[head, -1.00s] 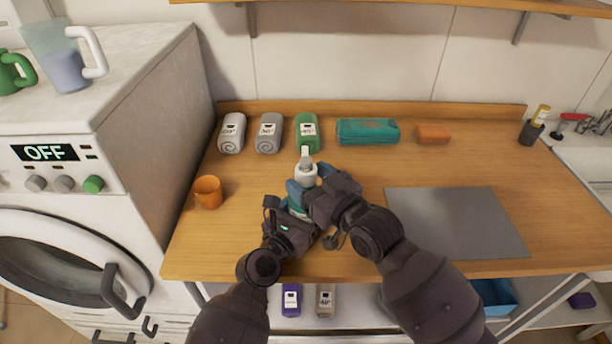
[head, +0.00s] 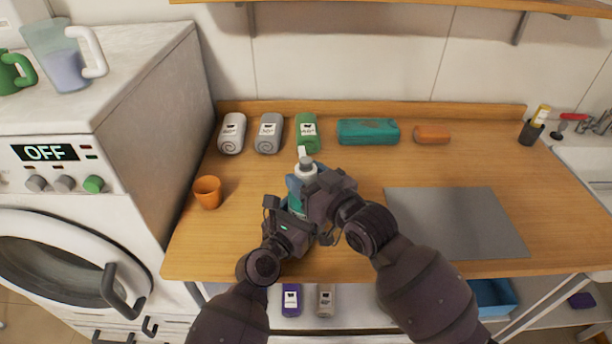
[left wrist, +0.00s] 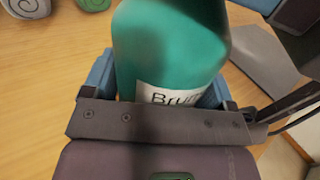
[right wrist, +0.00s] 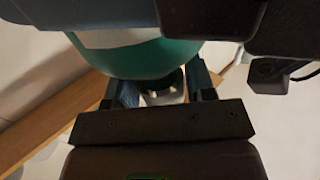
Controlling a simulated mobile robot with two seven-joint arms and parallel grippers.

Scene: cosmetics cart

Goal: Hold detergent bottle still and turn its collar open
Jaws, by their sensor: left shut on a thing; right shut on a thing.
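My left gripper (head: 294,214) is shut on the bottle's body. In the left wrist view the teal bottle (left wrist: 170,45) sits between its blue fingers, with part of a white label showing. My right gripper (head: 310,180) is at the bottle's neck. In the right wrist view its fingers are either side of the collar (right wrist: 165,92), just below the bottle's body in the picture. My grippers hide much of the bottle in the head view.
An orange cup (head: 208,192) stands left of the bottle. Rolled towels (head: 269,132), a teal packet (head: 368,131) and an orange block (head: 432,134) line the back. A grey mat (head: 456,222) lies on the right. The counter between is mostly clear.

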